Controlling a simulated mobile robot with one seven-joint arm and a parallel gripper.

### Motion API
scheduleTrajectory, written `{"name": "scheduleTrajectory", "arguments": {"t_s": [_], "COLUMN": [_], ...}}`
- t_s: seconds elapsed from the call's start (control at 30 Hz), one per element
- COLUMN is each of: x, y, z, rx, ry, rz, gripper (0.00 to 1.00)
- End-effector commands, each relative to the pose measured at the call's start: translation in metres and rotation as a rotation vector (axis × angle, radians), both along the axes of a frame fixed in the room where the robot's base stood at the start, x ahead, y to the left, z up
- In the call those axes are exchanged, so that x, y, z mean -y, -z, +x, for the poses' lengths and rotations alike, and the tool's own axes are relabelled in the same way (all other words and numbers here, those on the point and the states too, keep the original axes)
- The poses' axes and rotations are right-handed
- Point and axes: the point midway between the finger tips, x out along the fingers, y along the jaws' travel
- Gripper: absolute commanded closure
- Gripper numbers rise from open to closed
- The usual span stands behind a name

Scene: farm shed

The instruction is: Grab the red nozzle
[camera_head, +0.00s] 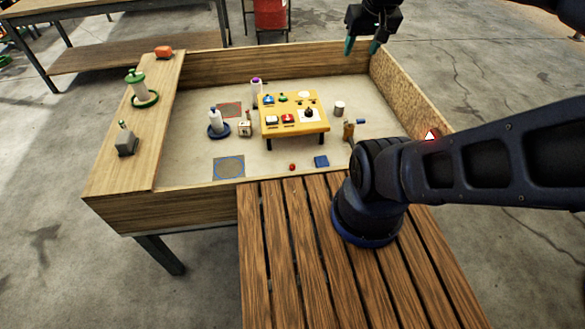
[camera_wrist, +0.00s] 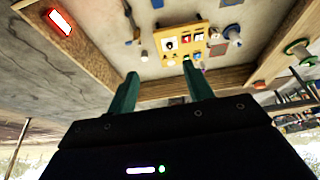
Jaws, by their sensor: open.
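Several small red things are in view, and I cannot tell for sure which is the nozzle. A red piece (camera_head: 288,118) lies on the yellow table (camera_head: 318,126) inside the wooden box. A small red piece (camera_head: 292,167) lies on the box floor near the front. A larger orange-red object (camera_head: 163,52) sits on the left ledge. My gripper (camera_head: 362,46) is above the far right rim of the box, its green fingers apart and empty. In the wrist view, the open gripper (camera_wrist: 164,84) faces the yellow table (camera_wrist: 172,62), some distance away.
The yellow table also carries several other small parts. A green feeder (camera_head: 138,84) is on the left ledge (camera_head: 115,172). The box walls rise around the floor.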

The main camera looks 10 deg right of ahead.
Motion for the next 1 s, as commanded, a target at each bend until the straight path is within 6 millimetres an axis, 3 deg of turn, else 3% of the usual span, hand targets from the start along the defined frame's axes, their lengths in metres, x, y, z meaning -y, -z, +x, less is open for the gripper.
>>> {"name": "scheduleTrajectory", "arguments": {"t_s": [0.47,1.0], "x": [-0.014,-0.044], "y": [0.049,0.145], "z": [0.081,0.164], "rx": [-0.077,-0.158], "ry": [-0.324,-0.768], "rz": [-0.125,-0.258], "gripper": [0.49,0.49]}}
